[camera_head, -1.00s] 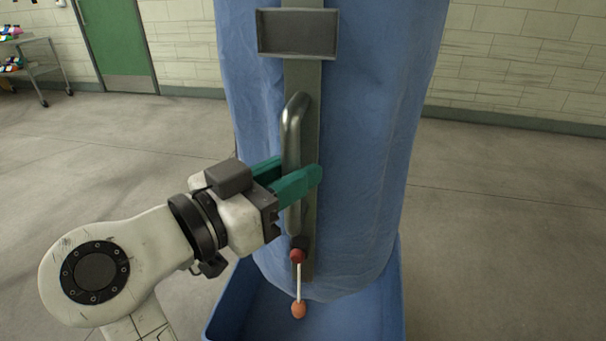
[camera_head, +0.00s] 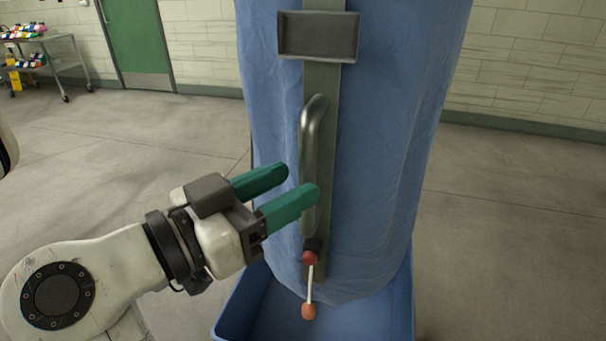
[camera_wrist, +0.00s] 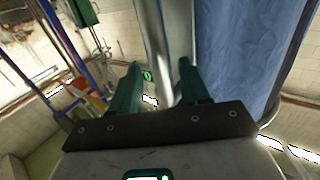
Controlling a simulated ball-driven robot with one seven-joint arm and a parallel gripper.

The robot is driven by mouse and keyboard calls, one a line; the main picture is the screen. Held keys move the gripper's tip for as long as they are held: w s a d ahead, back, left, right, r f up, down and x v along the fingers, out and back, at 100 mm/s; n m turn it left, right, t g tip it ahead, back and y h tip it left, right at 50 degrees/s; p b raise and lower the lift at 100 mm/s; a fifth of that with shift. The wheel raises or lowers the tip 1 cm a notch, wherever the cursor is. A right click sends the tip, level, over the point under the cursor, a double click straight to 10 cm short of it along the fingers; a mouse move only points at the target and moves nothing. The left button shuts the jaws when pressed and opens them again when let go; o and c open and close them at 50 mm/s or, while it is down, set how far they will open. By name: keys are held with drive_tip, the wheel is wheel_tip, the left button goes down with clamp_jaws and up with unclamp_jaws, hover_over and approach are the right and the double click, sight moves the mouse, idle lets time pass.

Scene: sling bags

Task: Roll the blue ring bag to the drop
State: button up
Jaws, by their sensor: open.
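A large blue bag (camera_head: 385,150) hangs upright in front of me, its bottom inside a blue bin. A metal strip (camera_head: 322,75) runs down its front and carries a vertical grey handle (camera_head: 310,150). A small lever with a red knob and an orange end (camera_head: 309,285) is at the strip's foot. My gripper (camera_head: 292,184) has green fingers spread apart, just left of the handle, with nothing between them. In the wrist view the blue bag (camera_wrist: 255,50) is at the right, and the open fingers (camera_wrist: 160,85) stand near the metal bar.
The blue bin (camera_head: 240,305) surrounds the bag's foot. A grey cart (camera_head: 50,55) with colourful items stands at the far left beside a green door (camera_head: 135,40). Open concrete floor (camera_head: 500,200) lies on both sides.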

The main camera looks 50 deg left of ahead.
drive_tip(key=s, duration=0.6)
drive_tip(key=shift+s, duration=0.4)
drive_tip(key=shift+d, duration=0.1)
idle(0.8)
